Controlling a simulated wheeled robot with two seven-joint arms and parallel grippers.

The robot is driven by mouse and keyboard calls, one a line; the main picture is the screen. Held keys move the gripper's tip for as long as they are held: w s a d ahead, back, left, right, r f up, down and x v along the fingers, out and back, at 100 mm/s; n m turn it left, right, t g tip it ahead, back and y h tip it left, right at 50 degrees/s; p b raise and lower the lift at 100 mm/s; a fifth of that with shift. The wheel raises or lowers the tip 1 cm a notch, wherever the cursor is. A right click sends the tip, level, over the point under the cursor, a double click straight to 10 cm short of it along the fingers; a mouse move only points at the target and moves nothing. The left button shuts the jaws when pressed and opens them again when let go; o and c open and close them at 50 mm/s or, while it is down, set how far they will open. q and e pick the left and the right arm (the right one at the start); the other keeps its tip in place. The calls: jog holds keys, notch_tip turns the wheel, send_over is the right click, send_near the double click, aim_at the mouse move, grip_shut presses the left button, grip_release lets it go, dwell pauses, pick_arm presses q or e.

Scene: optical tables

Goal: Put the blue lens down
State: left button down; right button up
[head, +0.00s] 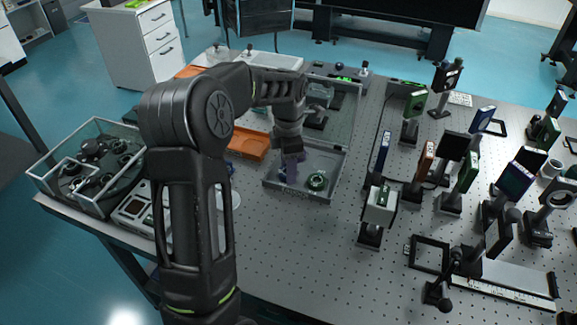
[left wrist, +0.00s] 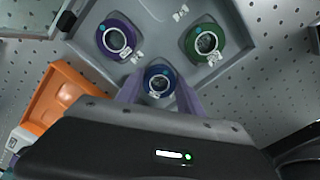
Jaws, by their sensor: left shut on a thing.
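In the left wrist view the blue lens (left wrist: 158,80) sits between the two purple-grey fingers of my left gripper (left wrist: 160,92), which is shut on it. The fingers point down at the grey tray (left wrist: 150,20). A purple lens (left wrist: 116,39) and a green lens (left wrist: 205,43) lie in that tray, apart from the blue one. In the head view my left gripper (head: 291,170) is low at the tray (head: 334,165), left of the green lens (head: 317,181). The blue lens is hidden there. I cannot tell whether it touches the tray floor. My right gripper is not in view.
An orange tray (head: 252,147) lies left of the grey tray, and a clear-walled box (head: 92,165) stands at the table's left. Bare perforated table (head: 310,235) lies in front of the tray.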

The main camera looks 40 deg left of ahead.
pick_arm(q)
jog(key=shift+f, duration=0.1)
jog(key=shift+s+f+b, duration=0.1)
jog(key=shift+f+b, duration=0.2)
jog(key=shift+f, duration=0.05)
jog(key=c, duration=1.1)
grip_release()
jog(key=o, duration=0.3)
jog(key=shift+s+d+f, duration=0.1)
jog(key=shift+f, duration=0.1)
jog(key=shift+o, duration=0.2)
jog(key=shift+r, duration=0.6)
notch_tip(320, 180, up, 12)
jog(key=shift+w, duration=0.2)
